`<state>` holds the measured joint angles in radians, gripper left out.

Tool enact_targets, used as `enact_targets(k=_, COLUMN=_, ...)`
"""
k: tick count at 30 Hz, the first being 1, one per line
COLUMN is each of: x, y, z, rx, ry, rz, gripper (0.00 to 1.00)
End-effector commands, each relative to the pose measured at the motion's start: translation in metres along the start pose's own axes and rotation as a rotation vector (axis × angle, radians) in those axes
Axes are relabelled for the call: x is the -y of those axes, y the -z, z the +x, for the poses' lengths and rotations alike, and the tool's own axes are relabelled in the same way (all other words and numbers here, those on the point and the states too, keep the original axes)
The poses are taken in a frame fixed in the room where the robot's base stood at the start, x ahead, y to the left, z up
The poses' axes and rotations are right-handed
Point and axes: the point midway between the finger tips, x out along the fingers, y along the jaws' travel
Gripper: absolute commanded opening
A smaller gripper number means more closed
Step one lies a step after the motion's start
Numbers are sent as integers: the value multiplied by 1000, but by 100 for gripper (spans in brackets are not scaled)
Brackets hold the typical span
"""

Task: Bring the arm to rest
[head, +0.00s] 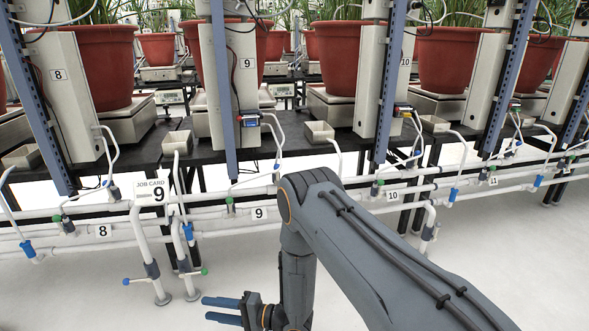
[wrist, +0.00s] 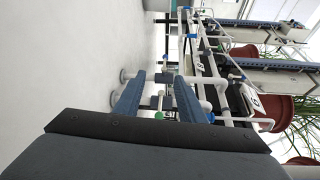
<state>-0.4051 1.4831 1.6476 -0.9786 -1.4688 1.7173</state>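My arm (head: 352,240) reaches from the bottom right of the head view to the middle, with its elbow raised and the forearm hanging down. My gripper (head: 207,309) is low in front of the white pipes, pointing left over the pale floor. In the wrist view my gripper (wrist: 158,78) shows two blue-grey fingers apart, with only pipework and floor seen between and beyond them. It is open and holds nothing. Part of the gripper body is cut off at the lower edge of the head view.
White pipes (head: 330,202) with valves run across in front of the dark bench (head: 285,145). Red pots (head: 338,62) stand on scales behind. The floor (head: 480,270) at right is clear.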

Motion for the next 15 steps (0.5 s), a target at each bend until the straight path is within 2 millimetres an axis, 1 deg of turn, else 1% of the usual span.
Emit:
enact_targets(k=8, x=26, y=17, z=11, rx=-51, ry=-77, rz=-108, gripper=36)
enact_targets(k=11, x=39, y=26, z=14, rx=-78, ry=-116, rz=-162, gripper=36)
enact_targets(k=15, x=62, y=39, z=18, rx=-122, ry=-189, rz=-252, gripper=36)
